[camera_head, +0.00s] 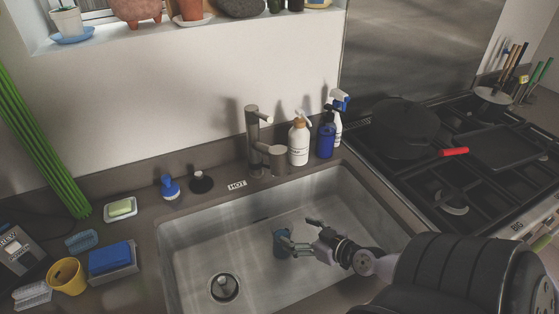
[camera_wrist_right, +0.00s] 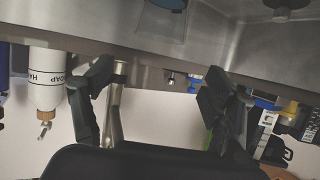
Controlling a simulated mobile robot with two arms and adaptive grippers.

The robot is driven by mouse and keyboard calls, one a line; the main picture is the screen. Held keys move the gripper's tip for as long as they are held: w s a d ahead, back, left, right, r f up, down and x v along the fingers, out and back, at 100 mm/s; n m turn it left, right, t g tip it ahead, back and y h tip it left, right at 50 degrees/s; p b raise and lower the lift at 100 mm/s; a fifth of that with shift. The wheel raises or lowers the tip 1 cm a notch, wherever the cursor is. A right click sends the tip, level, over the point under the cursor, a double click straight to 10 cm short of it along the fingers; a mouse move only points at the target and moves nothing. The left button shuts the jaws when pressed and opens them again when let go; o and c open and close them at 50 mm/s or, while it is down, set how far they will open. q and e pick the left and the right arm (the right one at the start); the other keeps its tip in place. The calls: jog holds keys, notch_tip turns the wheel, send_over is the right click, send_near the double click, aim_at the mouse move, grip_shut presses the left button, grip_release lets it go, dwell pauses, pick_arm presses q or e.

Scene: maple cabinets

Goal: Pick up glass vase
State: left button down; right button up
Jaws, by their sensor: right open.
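A small, dark blue-green glass piece, apparently the glass vase (camera_head: 280,243), stands in the sink, right of the drain. My right gripper (camera_head: 297,245) reaches into the sink from the right, with its fingertips close to the vase's right side. Whether they touch it is unclear. In the right wrist view, which is upside down, the right gripper (camera_wrist_right: 157,72) has its two fingers wide apart with nothing between them. A see-through bluish shape, likely the vase (camera_wrist_right: 166,8), shows at the top edge, cut off by the frame. My left gripper is not in view.
The steel sink (camera_head: 190,245) has walls around the arm, and a faucet (camera_head: 258,140) stands behind it. A soap bottle (camera_head: 298,143) and a blue spray bottle (camera_head: 327,138) stand right of the faucet. The stove (camera_head: 480,185) is at right. The sink's left part is clear.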

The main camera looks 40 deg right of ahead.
aim_at(275, 226)
jog(key=shift+w+a+f+b, duration=0.1)
jog(key=shift+w+f+b, duration=0.3)
jog(key=shift+w+f, duration=0.75)
jog(key=shift+w+d+f+b, duration=0.1)
jog(key=shift+w+f+b, duration=0.25)
jog(key=shift+w+f, duration=0.75)
jog(key=shift+w+a+f+b, duration=0.1)
jog(key=shift+w+f+b, duration=0.45)
jog(key=shift+w, duration=0.95)
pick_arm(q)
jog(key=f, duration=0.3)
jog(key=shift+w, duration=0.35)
pick_arm(e)
jog(key=shift+f, duration=0.1)
jog(key=shift+c, duration=0.5)
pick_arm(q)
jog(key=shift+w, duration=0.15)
pick_arm(e)
grip_shut()
